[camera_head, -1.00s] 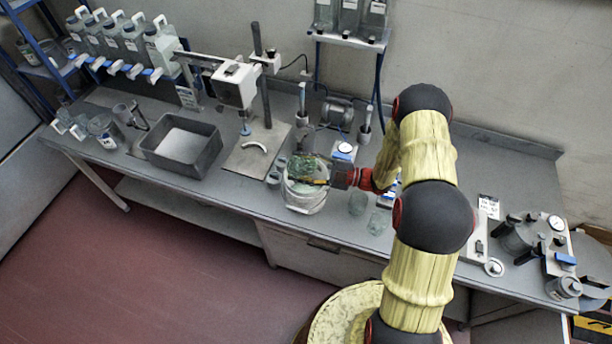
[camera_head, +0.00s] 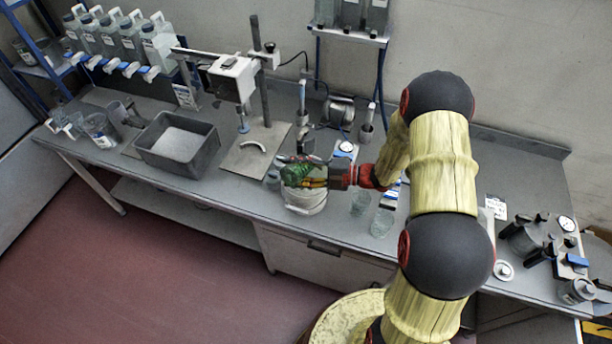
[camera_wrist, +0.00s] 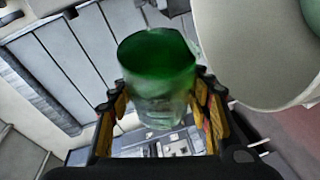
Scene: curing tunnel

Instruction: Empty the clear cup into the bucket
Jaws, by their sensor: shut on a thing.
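My gripper (camera_head: 318,178) is shut on the clear cup (camera_head: 297,174), which shows strong green in the head view. The cup is tilted over the white bucket (camera_head: 305,205) on the bench. In the wrist view the cup (camera_wrist: 158,85) sits between the two fingers (camera_wrist: 160,108), green at its far end and clear nearer the fingers. The pale bucket (camera_wrist: 245,55) fills the upper right there. I cannot see inside the bucket well, nor tell how much the cup holds.
Two other clear cups (camera_head: 361,203) (camera_head: 382,222) stand right of the bucket. A grey tray (camera_head: 208,155) and a stand with a white head (camera_head: 233,78) are to the left. A pressure pot (camera_head: 527,237) stands at the right end. Bench space between cups and pot is partly covered by my arm.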

